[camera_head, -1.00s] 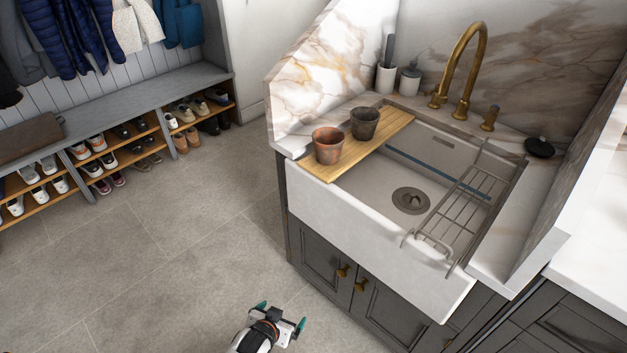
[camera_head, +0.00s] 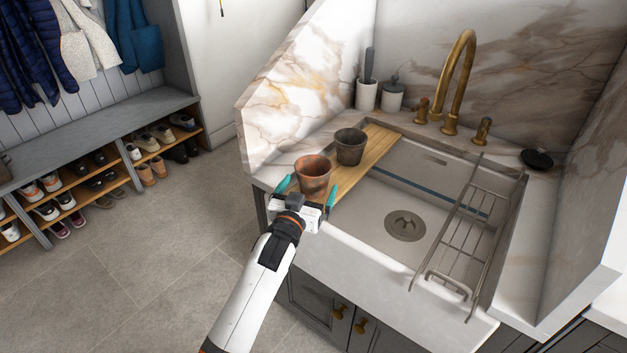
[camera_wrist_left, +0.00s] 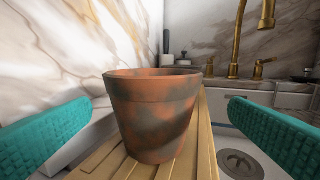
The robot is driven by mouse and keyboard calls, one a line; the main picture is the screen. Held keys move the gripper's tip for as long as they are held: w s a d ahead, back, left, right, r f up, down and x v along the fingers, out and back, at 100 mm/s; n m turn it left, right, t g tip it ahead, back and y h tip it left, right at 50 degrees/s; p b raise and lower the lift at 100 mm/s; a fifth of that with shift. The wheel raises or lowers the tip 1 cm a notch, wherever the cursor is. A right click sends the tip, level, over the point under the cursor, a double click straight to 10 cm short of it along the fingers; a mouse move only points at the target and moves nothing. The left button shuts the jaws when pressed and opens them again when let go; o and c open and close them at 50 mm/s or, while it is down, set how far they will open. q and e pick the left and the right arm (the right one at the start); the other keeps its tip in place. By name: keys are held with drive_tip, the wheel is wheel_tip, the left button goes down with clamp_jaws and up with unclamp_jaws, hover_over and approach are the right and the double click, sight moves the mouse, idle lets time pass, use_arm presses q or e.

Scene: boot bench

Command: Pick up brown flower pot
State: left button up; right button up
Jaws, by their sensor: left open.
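The brown flower pot (camera_head: 313,174) stands upright and empty on a wooden board (camera_head: 381,146) at the left end of the sink. In the left wrist view the brown pot (camera_wrist_left: 153,112) is centred, with mottled terracotta sides. My left gripper (camera_head: 307,192) is open at the near side of the pot. Its teal fingers (camera_wrist_left: 153,130) show to the left and right of the pot, with gaps on both sides. A darker grey pot (camera_head: 350,147) stands just behind the brown one on the board. My right gripper is not in view.
The white sink (camera_head: 345,240) has a wire rack (camera_head: 462,235) across its right side. A brass tap (camera_head: 459,85) and two white containers (camera_head: 367,95) stand behind. A marble side wall (camera_head: 300,90) rises left of the board.

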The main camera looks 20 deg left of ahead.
sight(318, 163)
use_arm(q)
drive_tip(key=w, duration=0.6)
drive_tip(key=shift+a+r, duration=0.25)
drive_tip(key=shift+r, duration=0.05)
drive_tip(key=c, duration=1.1)
